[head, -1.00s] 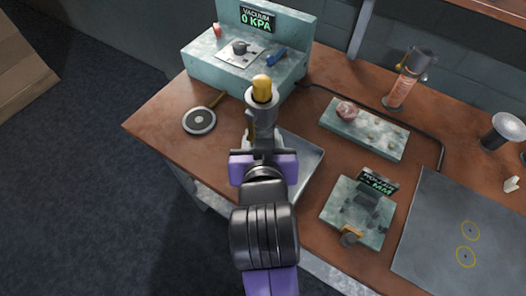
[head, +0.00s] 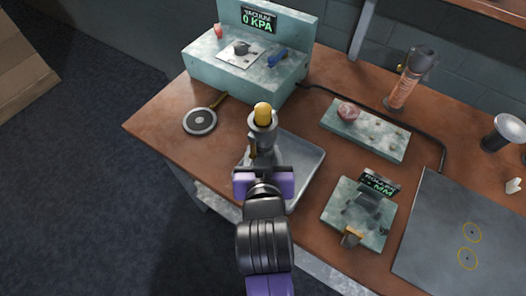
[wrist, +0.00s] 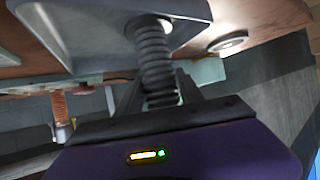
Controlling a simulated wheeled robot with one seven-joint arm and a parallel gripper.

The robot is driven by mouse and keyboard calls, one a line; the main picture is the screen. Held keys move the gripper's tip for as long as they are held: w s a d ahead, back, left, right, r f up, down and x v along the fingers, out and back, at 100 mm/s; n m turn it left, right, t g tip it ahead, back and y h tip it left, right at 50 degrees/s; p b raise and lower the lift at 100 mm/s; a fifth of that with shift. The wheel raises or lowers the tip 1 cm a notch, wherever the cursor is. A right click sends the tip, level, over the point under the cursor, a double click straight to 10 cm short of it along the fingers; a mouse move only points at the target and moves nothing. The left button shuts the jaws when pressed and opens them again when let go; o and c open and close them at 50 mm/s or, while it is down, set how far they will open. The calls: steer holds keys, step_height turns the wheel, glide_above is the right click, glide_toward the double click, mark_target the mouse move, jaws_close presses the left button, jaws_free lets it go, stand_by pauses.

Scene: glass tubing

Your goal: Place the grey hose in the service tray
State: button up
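The grey hose (head: 264,134) stands roughly upright in my gripper (head: 262,158), with an amber piece at its top in the head view. In the wrist view its ribbed grey body (wrist: 153,55) runs between the two fingers (wrist: 160,98), which are shut on it. The service tray (head: 305,158) is a shallow grey metal tray on the bench, partly hidden behind the hose and my arm. It also shows at the top of the wrist view (wrist: 85,22). The hose is over the tray; I cannot tell whether its lower end touches it.
A teal vacuum station (head: 215,68) stands behind. A round dark disc (head: 200,120) lies to the left. The roller block (head: 345,222) sits close right of the tray, with a teal slab (head: 365,132) behind it. A grey mat (head: 435,235) covers the right side.

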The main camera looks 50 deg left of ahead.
steer(key=shift+o, duration=1.4)
steer(key=shift+r, duration=0.1)
steer(key=v, duration=1.2)
steer(key=shift+r, duration=0.1)
steer(key=d+f+m, duration=0.1)
steer(key=d+f, duration=0.1)
steer(key=d, duration=0.1)
steer(key=w+d+f+t+h, duration=0.1)
steer(key=d, duration=0.3)
steer(key=d+f+m+t, duration=0.1)
steer(key=d+f, duration=0.1)
steer(key=d, duration=0.2)
steer(key=shift+w+d+f+m, duration=0.2)
steer(key=shift+w+f+m, duration=0.1)
steer(key=shift+w+f, duration=0.1)
steer(key=s+d+f+m+t+h, duration=0.2)
steer(key=d, duration=0.8)
steer(key=s+d+r+m+t+h, duration=0.1)
steer(key=s+d+m+h, duration=0.1)
steer(key=s+d, duration=0.4)
steer(key=s+d+r+m+t+h, duration=0.1)
steer(key=s+d+h, duration=0.3)
steer(key=d, duration=0.5)
steer(key=shift+s+d+r+m, duration=0.3)
steer(key=shift+s+r+m, duration=0.6)
steer(key=shift+s, duration=0.15)
